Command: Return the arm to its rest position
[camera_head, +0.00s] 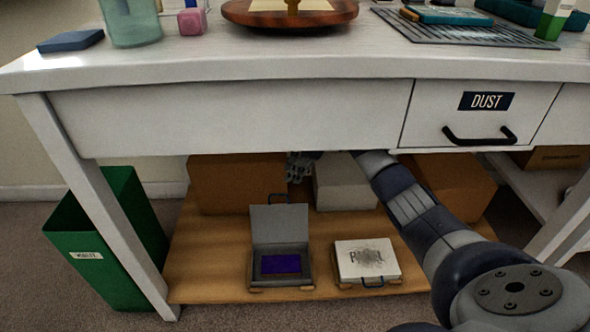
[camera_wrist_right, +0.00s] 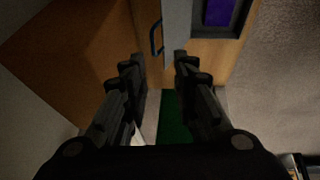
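In the head view my right arm (camera_head: 420,215) reaches in from the lower right, under the tabletop and above the lower shelf. Its gripper (camera_head: 300,165) is partly hidden near the back of the shelf, in front of the cardboard boxes. In the right wrist view the two fingers of this gripper (camera_wrist_right: 159,62) are apart, with nothing held between them. A grey case (camera_head: 280,222) with its lid raised stands on the shelf and has a purple inside (camera_head: 280,264). The purple also shows in the wrist view (camera_wrist_right: 217,12). My left gripper is not in view.
The tabletop (camera_head: 230,66) and the DUST drawer (camera_head: 480,115) lie above my arm. A closed white case (camera_head: 366,257) is beside the open one. Cardboard boxes (camera_head: 230,185) and a white box (camera_head: 340,185) stand behind. A green bin (camera_head: 105,235) is at left.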

